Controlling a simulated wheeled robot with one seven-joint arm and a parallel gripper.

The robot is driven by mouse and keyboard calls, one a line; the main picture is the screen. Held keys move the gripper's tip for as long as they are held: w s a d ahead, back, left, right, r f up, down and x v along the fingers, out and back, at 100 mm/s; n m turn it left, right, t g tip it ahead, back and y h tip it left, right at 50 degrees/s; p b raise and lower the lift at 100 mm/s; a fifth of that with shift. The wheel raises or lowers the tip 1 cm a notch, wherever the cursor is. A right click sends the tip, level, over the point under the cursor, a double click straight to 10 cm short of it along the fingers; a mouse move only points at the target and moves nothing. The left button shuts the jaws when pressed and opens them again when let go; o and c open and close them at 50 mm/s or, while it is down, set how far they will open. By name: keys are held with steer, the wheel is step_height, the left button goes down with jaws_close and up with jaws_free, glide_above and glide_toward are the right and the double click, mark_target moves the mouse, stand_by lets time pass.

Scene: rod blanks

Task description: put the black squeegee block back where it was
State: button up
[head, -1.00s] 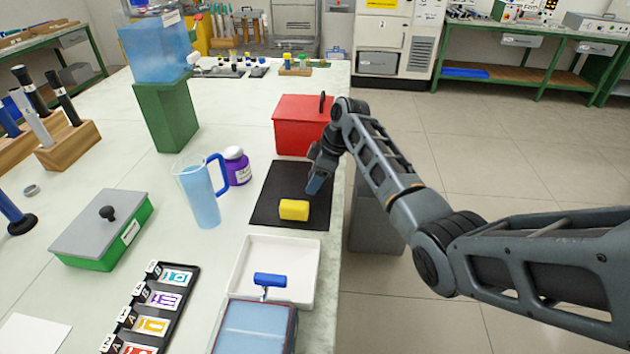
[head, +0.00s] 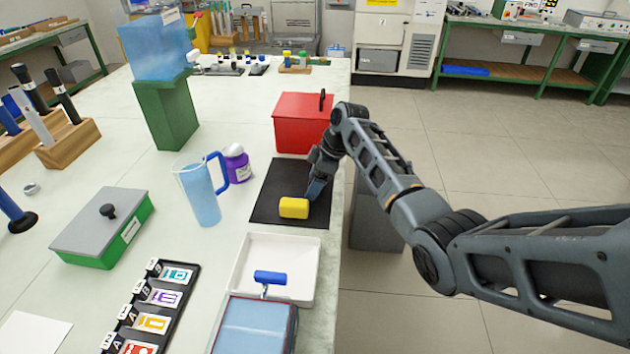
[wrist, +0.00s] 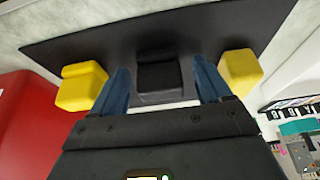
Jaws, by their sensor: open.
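The black squeegee block (wrist: 158,72) lies on the dark mat (wrist: 60,45) in the wrist view, between the blue fingers of my gripper (wrist: 163,84). The fingers stand apart on either side of it, with gaps showing, and I see no grip on it. In the head view my gripper (head: 316,189) is low over the right part of the mat (head: 268,190). I cannot make out the black block there. A yellow block (head: 293,208) lies at the mat's near edge. The wrist view shows one yellow block (wrist: 82,86) to the left and another (wrist: 240,71) to the right.
A red box (head: 298,125) stands beyond the mat, and a white tray (head: 240,262) on the near side. A jug (head: 199,190) and a purple bottle (head: 237,165) stand left of the mat. The table's right edge is close to the mat.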

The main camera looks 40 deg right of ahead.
steer(key=v, duration=1.2)
steer(key=shift+s+r, duration=0.1)
